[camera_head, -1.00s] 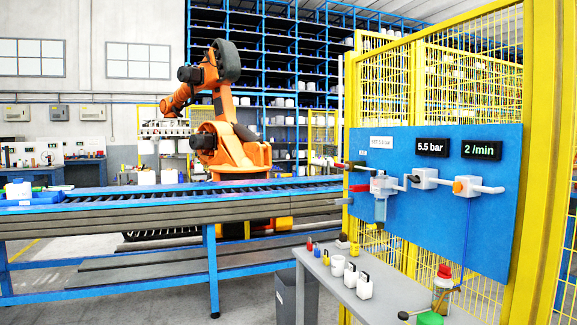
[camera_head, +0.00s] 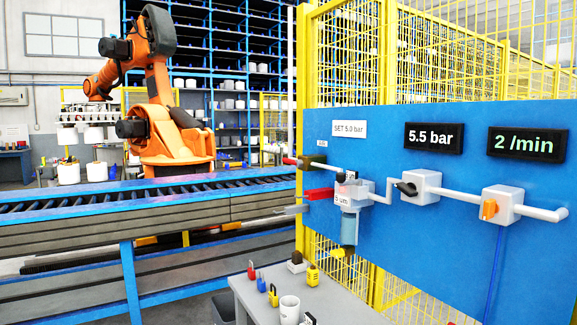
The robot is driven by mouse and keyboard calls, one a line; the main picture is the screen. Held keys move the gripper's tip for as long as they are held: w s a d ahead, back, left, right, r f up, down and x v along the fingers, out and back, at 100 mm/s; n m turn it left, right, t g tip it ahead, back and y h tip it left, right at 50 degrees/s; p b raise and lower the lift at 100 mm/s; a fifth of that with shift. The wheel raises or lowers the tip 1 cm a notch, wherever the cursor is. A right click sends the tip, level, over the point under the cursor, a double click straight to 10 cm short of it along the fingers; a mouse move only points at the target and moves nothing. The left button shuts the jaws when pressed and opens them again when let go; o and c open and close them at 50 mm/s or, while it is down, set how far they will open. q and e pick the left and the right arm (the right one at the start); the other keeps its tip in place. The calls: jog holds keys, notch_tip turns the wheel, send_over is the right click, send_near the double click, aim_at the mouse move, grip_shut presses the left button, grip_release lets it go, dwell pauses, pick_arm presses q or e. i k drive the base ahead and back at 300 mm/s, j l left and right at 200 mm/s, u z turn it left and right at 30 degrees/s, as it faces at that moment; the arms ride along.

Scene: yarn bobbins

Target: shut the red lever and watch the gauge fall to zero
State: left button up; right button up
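A red lever (camera_head: 318,194) sticks out to the left of the white filter unit (camera_head: 352,196) on the blue panel (camera_head: 450,240). It looks roughly level. The black gauge display (camera_head: 434,137) reads 5.5 bar, and a second display (camera_head: 527,144) reads 2 /min. A white label (camera_head: 349,128) reads SET 5.0 bar. Neither of my grippers is in view.
A white box with a black knob (camera_head: 405,188) and one with an orange knob (camera_head: 489,209) sit along the pipe. Below is a grey table (camera_head: 255,303) with small padlocks and a white cup (camera_head: 289,310). Yellow mesh fencing (camera_head: 440,60) stands behind. A conveyor (camera_head: 150,205) runs left.

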aim_at(298, 163)
jog(key=i+j, duration=0.3)
jog(key=i+j+z, duration=0.1)
jog(key=i+j, duration=0.45)
jog(key=j, duration=0.25)
jog(key=i+j, duration=0.3)
jog(key=i+j+z, duration=0.1)
jog(key=i+j, duration=0.2)
jog(key=j, duration=0.2)
jog(key=i+j, duration=0.25)
jog(key=j, duration=0.15)
jog(key=i+j+z, duration=0.1)
jog(key=i+j, duration=0.45)
jog(key=j, duration=0.25)
